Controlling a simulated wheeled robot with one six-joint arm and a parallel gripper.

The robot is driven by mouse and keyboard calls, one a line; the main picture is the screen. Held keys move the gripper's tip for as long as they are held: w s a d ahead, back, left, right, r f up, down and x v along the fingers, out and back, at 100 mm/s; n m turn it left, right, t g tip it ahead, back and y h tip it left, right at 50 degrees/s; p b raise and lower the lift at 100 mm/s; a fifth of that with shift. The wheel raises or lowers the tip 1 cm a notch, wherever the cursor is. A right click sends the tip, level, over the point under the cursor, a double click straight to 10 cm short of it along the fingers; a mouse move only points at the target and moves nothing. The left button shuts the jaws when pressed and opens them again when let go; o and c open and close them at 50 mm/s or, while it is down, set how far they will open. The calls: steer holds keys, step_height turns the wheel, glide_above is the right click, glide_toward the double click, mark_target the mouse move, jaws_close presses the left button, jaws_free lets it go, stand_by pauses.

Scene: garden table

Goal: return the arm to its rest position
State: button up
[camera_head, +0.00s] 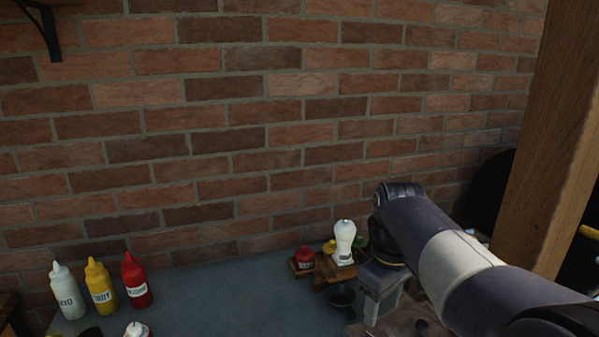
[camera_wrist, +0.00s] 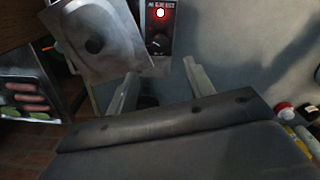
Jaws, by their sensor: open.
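My arm (camera_head: 440,250) reaches in from the lower right in the head view, over the right part of the grey table (camera_head: 230,295). My gripper (camera_wrist: 160,88) shows in the wrist view with its two pale fingers well apart and nothing between them. In the head view the gripper (camera_head: 378,300) points down beside a small wooden rack, and its fingertips are hard to make out.
White, yellow and red squeeze bottles (camera_head: 100,285) stand at the left. A wooden rack (camera_head: 330,272) holds a white bottle (camera_head: 344,240); a dark bowl (camera_head: 341,297) is near it. A lit control panel (camera_wrist: 160,30) and sausage tray (camera_wrist: 30,95) show. A wooden post (camera_head: 550,130) rises right.

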step_height(320, 180, down, 10)
steer(key=shift+f, duration=0.4)
steer(key=n+b, duration=0.1)
steer(key=n, duration=0.6)
steer(key=n+b, duration=0.2)
steer(key=n, duration=0.5)
steer(key=shift+b, duration=0.3)
steer(key=shift+r+n, duration=0.3)
steer(key=shift+n, duration=0.1)
step_height(320, 180, up, 7)
steer(key=shift+s+f, duration=0.1)
